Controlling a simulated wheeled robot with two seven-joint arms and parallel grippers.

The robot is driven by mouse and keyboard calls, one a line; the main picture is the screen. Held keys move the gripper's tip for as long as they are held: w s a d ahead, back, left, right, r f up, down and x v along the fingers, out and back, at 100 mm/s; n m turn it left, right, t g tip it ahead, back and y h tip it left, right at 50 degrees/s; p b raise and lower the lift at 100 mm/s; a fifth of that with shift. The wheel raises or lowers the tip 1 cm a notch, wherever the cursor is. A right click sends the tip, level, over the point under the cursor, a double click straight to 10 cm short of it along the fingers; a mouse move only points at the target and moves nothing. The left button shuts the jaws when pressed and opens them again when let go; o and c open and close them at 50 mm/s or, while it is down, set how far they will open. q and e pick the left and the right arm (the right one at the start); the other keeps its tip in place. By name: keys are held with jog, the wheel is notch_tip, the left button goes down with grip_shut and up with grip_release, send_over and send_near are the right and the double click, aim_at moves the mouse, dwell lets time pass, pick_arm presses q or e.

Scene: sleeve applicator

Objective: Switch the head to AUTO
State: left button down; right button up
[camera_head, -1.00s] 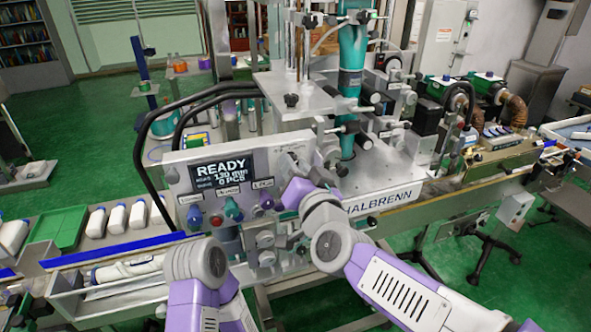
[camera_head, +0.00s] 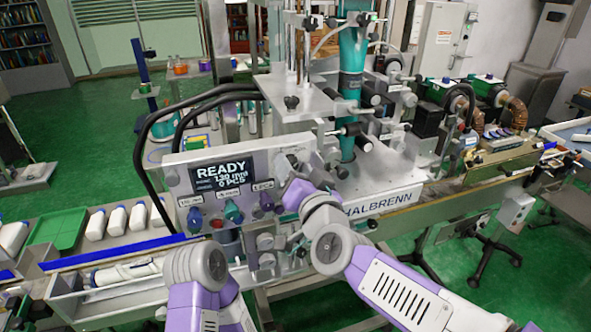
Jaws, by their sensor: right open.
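The control panel (camera_head: 180,171) stands at the front of the machine. Its display (camera_head: 222,172) reads READY, with 130 mm and 0 PCS below. Under it sit a blue knob (camera_head: 195,219), a red button (camera_head: 216,222), a teal knob (camera_head: 233,212) and a purple knob (camera_head: 267,202). Their small labels are too blurred to read surely, so I cannot tell which one is the head switch or its setting. My right gripper (camera_head: 290,166) is open and empty, close to the panel's right end; contact cannot be made out. My left arm shows below the panel, but its gripper does not show.
White bottles (camera_head: 117,221) lie on the conveyor at left, beside a green tray (camera_head: 58,229). A blue rail (camera_head: 110,251) runs along the front. Black hoses (camera_head: 153,180) arch beside the panel.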

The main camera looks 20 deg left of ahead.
jog(key=v, duration=0.7)
jog(key=shift+s+d+p, duration=0.2)
jog(key=shift+s+p, duration=0.05)
jog(key=shift+p, duration=0.1)
